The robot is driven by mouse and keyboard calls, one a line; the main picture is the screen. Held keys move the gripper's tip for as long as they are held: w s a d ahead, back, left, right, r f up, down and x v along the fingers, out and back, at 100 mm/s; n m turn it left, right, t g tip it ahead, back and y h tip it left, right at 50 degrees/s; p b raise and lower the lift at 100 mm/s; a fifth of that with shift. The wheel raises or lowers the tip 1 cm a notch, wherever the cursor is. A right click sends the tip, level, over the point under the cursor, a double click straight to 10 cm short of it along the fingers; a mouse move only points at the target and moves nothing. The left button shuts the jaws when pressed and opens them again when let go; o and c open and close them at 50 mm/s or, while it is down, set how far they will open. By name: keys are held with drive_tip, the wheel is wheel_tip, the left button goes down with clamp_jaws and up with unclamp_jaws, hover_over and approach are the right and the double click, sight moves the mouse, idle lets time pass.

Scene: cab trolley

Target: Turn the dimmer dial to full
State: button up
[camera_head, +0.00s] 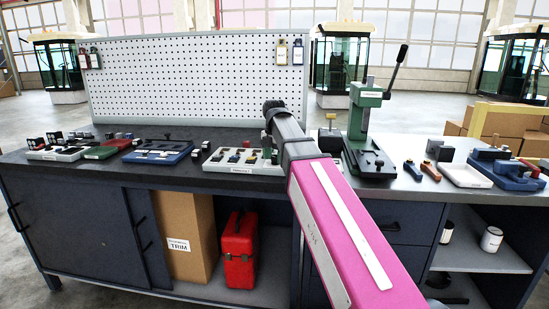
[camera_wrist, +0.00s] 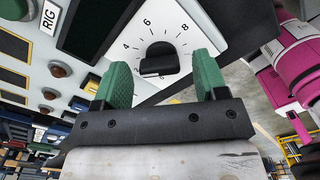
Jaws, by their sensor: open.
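The dimmer dial (camera_wrist: 160,60) is a black knob on a pale panel (camera_wrist: 225,22) in the wrist view. The numbers 4, 6 and 8 show around it; other parts of the scale are hidden behind the fingers. A pale strip shows along the knob's lower edge, but I cannot tell its exact setting. My gripper (camera_wrist: 163,66) is open, with one green fingertip on each side of the knob. I cannot tell whether either finger touches it. I cannot make out the dial in the head view, where my arm blocks part of the bench.
A pegboard (camera_head: 190,80) stands behind.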

drive_tip(key=shift+f, duration=0.1)
drive_tip(key=c, duration=0.9)
